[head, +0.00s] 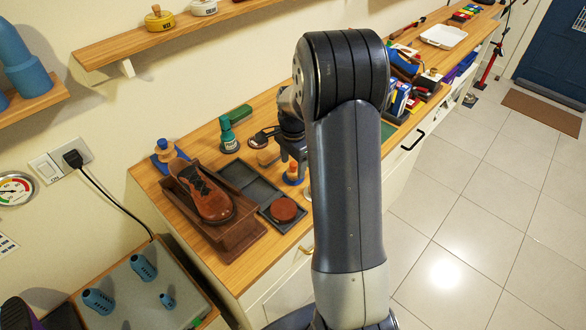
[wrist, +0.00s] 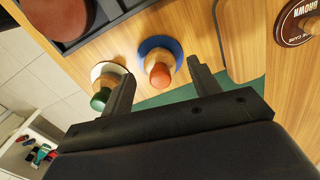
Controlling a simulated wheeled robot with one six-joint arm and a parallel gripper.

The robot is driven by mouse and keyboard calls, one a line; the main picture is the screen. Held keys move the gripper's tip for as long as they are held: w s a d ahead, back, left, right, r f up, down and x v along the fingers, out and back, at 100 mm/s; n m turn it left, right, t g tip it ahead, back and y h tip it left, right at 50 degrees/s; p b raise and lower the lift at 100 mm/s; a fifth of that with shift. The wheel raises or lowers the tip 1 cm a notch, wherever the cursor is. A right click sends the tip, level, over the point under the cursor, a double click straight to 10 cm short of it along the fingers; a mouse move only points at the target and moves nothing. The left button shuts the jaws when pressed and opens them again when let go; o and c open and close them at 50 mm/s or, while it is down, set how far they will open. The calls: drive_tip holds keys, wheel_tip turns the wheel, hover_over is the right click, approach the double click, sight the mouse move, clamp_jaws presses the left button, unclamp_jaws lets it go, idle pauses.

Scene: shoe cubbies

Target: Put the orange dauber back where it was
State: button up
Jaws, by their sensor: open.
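The orange dauber, with a rounded orange end (wrist: 160,75) and a pale wooden body, is on a round blue base (wrist: 150,44) in the wrist view. It also shows in the head view (head: 293,170), partly hidden by my arm. My gripper (wrist: 160,79) is open, with one finger on each side of the orange end and a visible gap to both. A second dauber with a green end (wrist: 98,102) is on a white round base just outside the left finger. I cannot tell the height of my fingers above the counter.
A dark tray (head: 250,184) with a round reddish-brown piece (head: 283,209) lies beside a brown shoe (head: 205,195) in a wooden box. A green bottle (head: 228,136) stands behind. The counter's front edge is close.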

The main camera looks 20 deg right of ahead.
sight(293, 164)
wheel_tip(293, 164, up, 9)
drive_tip(key=shift+s+r, duration=0.1)
